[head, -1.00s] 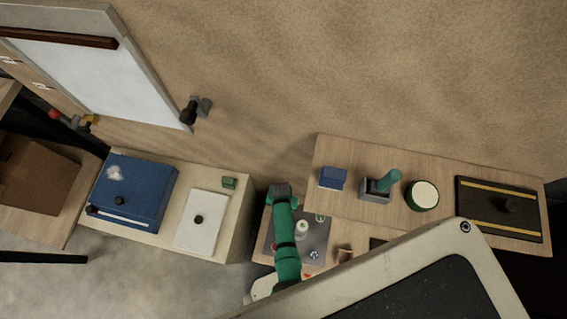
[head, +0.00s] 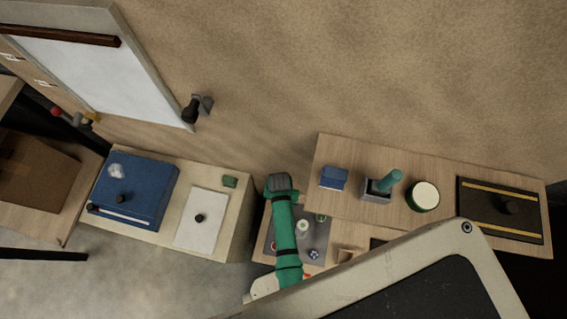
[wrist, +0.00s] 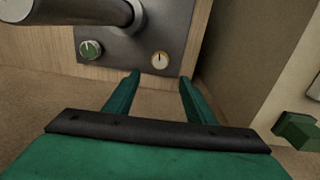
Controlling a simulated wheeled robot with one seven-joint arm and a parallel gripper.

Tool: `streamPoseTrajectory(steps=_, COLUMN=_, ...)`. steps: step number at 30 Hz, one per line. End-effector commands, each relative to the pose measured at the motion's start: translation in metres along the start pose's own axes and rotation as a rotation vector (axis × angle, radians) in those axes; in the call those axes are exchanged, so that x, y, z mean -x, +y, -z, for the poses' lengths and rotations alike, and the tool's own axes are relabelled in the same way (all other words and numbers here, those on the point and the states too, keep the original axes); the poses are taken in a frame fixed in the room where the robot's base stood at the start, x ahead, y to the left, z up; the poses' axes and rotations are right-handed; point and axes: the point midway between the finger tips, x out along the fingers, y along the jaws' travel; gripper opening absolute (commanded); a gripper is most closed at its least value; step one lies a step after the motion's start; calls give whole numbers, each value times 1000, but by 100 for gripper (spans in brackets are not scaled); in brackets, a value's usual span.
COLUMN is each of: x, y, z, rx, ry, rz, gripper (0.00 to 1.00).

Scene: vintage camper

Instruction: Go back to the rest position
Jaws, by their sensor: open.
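My gripper (wrist: 160,82) shows in the wrist view with its two green fingers apart and nothing between them. Its fingertips are in front of a grey panel (wrist: 130,45) with a green knob (wrist: 91,50) and a white dial (wrist: 160,60). I cannot tell the exact gap to the panel. In the head view my green arm (head: 287,235) reaches up beside the gap between two cabinets, over the left edge of a grey plate (head: 318,232). The fingers are not clear in that view.
A white-topped cabinet (head: 233,210) with a blue box (head: 140,185) and a small green block (head: 230,181) stands left.

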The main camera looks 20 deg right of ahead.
Motion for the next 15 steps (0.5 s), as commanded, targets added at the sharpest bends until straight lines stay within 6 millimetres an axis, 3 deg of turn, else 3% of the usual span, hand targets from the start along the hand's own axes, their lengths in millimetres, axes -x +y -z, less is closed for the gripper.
streamPoseTrajectory(steps=15, x=-2, y=1, z=-6, rx=14, ry=29, rz=8, gripper=50)
